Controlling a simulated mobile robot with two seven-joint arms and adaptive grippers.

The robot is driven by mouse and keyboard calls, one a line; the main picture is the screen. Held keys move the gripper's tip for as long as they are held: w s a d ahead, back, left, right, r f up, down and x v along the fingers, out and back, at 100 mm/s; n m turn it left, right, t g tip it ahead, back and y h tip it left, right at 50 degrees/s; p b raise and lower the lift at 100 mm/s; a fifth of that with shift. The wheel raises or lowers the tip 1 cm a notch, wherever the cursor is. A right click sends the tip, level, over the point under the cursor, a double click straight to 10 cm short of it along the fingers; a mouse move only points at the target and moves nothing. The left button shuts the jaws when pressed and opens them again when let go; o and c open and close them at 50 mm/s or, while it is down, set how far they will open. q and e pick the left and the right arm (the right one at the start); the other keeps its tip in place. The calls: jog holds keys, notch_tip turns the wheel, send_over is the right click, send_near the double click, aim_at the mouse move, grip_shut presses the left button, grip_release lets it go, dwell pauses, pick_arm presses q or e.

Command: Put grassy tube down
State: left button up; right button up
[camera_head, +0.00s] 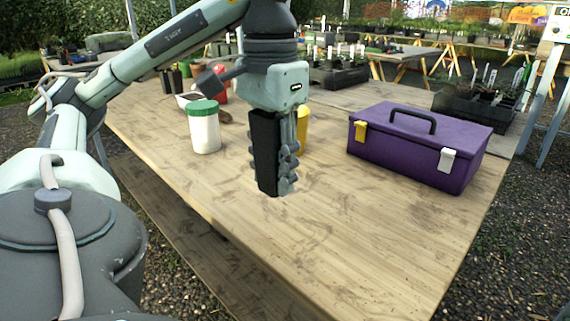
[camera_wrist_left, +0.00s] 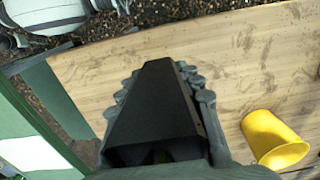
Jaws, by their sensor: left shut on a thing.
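My left gripper (camera_head: 279,160) is shut on a tall black square tube (camera_head: 266,155) and holds it upright over the front part of the wooden table (camera_head: 345,225). In the left wrist view the tube (camera_wrist_left: 160,100) fills the middle, between the fingers of my left gripper (camera_wrist_left: 162,110). A little green shows at its near opening in that view; most of any grass is hidden by the gripper. I cannot tell whether the tube's lower end touches the tabletop. My right gripper is not in view.
A white jar with a green lid (camera_head: 205,132) stands left of the tube. A yellow cup (camera_head: 303,128) stands behind the gripper and shows in the wrist view (camera_wrist_left: 270,137). A purple toolbox (camera_head: 418,150) stands at right.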

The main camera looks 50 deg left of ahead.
pick_arm(q)
jog(key=b, duration=0.1)
send_over(317, 213)
jog(key=f, duration=0.4)
jog(key=s+f, duration=0.1)
jog(key=f, duration=0.1)
jog(key=shift+f, duration=0.1)
jog(key=shift+w+f, duration=0.2)
jog(key=shift+w, duration=0.2)
jog(key=shift+w+f, duration=0.1)
jog(key=shift+f, duration=1.95)
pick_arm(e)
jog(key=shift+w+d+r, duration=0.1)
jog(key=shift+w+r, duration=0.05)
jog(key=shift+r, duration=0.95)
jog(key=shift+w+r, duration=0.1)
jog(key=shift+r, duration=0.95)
pick_arm(q)
jog(key=shift+f+b, duration=0.15)
jog(key=shift+b, duration=0.2)
jog(key=o, duration=1.3)
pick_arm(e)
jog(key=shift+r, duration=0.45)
